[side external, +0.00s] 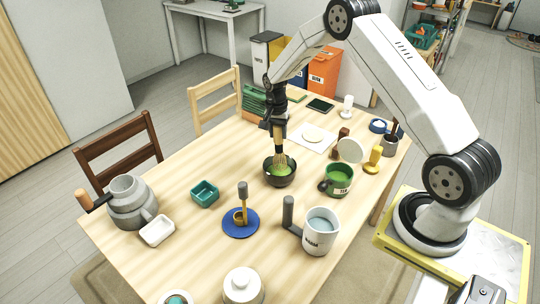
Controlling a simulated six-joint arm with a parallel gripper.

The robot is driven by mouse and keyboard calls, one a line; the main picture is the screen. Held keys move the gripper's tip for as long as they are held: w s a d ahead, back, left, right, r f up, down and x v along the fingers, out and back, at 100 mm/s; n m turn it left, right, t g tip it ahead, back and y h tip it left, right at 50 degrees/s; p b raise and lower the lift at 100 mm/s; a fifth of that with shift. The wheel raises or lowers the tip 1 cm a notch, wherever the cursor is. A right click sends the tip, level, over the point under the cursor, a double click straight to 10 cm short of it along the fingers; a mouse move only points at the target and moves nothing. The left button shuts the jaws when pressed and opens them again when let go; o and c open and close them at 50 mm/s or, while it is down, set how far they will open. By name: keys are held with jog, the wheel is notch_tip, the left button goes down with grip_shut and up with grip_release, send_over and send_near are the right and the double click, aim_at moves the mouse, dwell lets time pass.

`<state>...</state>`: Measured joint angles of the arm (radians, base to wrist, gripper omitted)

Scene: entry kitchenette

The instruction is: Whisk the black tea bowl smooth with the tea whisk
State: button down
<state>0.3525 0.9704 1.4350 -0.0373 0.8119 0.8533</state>
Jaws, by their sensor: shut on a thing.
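The black tea bowl (281,181) stands upright on the wooden table and holds something green. My gripper (279,124) is above the bowl, pointing down, shut on the upright handle of the tea whisk (281,160). The whisk's tan tines are down inside the bowl, over or in the green contents. Their lower ends and whether they touch the bottom cannot be made out. The fingertips are small and dark in this view.
A green mug (338,180) stands close right of the bowl. A white jug (320,231) with a dark handle, a blue saucer (250,232) with an upright tool, and a teal square dish (205,193) are nearer the front. A grey kettle (130,205) is at left. Bare table lies left of the bowl.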

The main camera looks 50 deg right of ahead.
jog(key=shift+r, duration=1.8)
jog(key=shift+r, duration=2.1)
jog(key=shift+w+a, duration=0.1)
